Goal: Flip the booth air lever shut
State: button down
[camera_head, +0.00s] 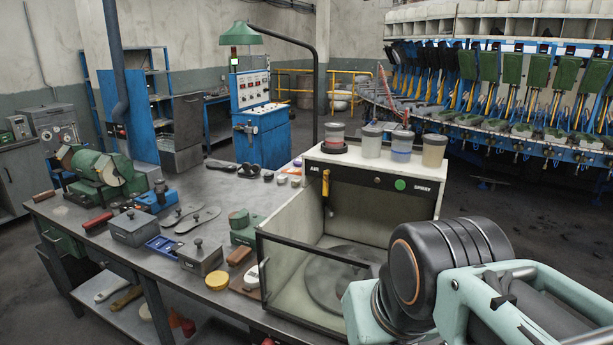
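The spray booth (385,170) stands on the workbench, a pale box with a black front strip marked AIR and SPRAY. The yellow air lever (326,184) is under the AIR label at the left of the strip and points straight down. A round green button or light (400,184) sits near the SPRAY label. My arm fills the lower right and covers the booth's right front. My gripper's fingers do not show, and nothing is seen touching the lever.
A glass-sided tray (290,281) with a dark round turntable (340,278) projects below the lever. Several jars, including a red-filled one (335,132), stand on the booth top. A green grinder (103,172) and small tools crowd the bench (75,215) at left.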

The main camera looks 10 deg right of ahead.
aim_at(324, 189)
jog(key=i+j+z, duration=0.4)
jog(key=i+j, duration=0.15)
jog(key=j, duration=0.15)
jog(key=i+j+u, duration=0.1)
jog(key=j, duration=0.2)
jog(key=i+l+z, duration=0.1)
jog(key=z, duration=0.15)
